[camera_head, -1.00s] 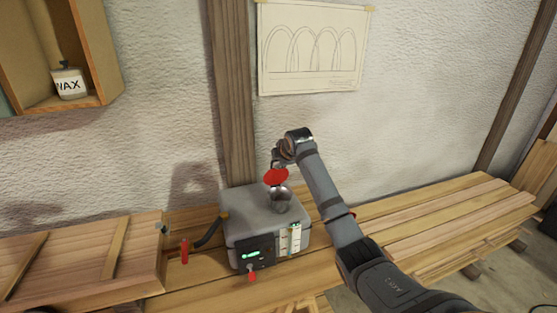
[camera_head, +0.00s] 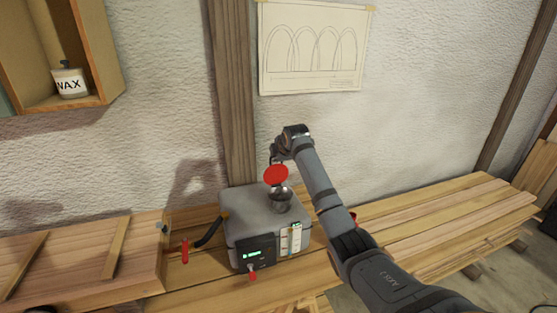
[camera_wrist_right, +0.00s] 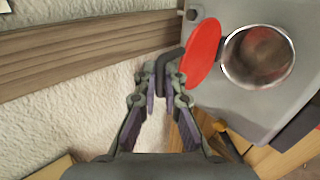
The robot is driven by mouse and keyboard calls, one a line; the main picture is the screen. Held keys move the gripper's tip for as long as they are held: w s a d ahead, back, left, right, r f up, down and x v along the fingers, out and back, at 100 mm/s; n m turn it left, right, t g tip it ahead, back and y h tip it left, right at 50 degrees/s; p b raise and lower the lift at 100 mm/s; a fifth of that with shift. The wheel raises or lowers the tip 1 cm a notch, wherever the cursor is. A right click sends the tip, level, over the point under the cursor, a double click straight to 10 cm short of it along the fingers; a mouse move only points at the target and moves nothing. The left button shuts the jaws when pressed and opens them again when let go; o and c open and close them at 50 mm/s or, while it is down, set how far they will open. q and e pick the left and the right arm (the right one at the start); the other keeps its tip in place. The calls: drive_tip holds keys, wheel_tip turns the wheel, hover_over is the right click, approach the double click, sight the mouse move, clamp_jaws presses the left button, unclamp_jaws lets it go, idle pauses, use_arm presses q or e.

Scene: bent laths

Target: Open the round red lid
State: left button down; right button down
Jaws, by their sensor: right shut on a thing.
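The round red lid (camera_head: 276,174) stands tilted up above a shiny metal filler neck (camera_head: 279,199) on top of the grey box (camera_head: 240,203). In the right wrist view the lid (camera_wrist_right: 201,54) is beside the round metal opening (camera_wrist_right: 258,57), which is uncovered. My left gripper is not in view.
A panel with green lights (camera_head: 256,254) and a gauge strip (camera_head: 291,239) are on the box front. A black pipe with a red handle (camera_head: 185,253) is left of it. Wooden boards (camera_head: 430,227) lie around; the wall and a wooden post (camera_head: 233,110) rise behind.

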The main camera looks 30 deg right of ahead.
drive_tip(key=shift+w+d, duration=0.25)
drive_tip(key=shift+w, duration=0.8)
drive_tip(key=shift+w+d, duration=0.25)
drive_tip(key=shift+w, duration=0.75)
drive_tip(key=c, duration=1.1)
unclamp_jaws()
drive_tip(key=shift+s, duration=0.1)
drive_tip(key=shift+f, duration=0.1)
drive_tip(key=p+v, duration=0.6)
drive_tip(key=v, duration=0.3)
drive_tip(key=shift+a+p, duration=0.1)
drive_tip(key=shift+p, duration=0.2)
